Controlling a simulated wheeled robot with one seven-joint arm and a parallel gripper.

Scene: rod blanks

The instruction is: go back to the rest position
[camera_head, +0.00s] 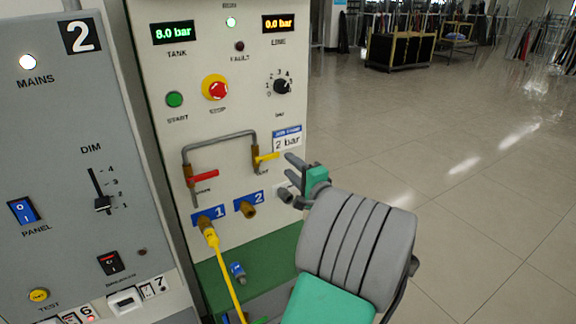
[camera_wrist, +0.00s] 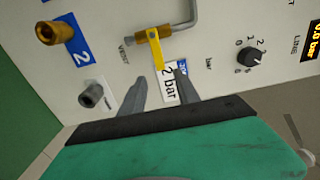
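My gripper (camera_head: 284,173) is raised in front of the pale machine panel (camera_head: 150,75), at the panel's lower right. Its two grey fingers are apart, with nothing seen between them. In the wrist view, my gripper (camera_wrist: 158,76) also shows spread fingers, pointing at the panel around the "2 bar" label (camera_wrist: 169,82). The yellow lever (camera_head: 266,158) on the bent pipe is just left of the fingers in the head view. In the wrist view the lever (camera_wrist: 157,50) lies beyond the fingertips. I cannot tell whether any finger touches the panel.
A red lever (camera_head: 203,176) sits on the pipe's left end. A yellow hose (camera_head: 226,268) hangs from port 1, while brass port 2 (camera_head: 247,209) is empty. A grey control cabinet (camera_head: 60,150) stands at left. Open tiled floor (camera_head: 480,200) lies to the right.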

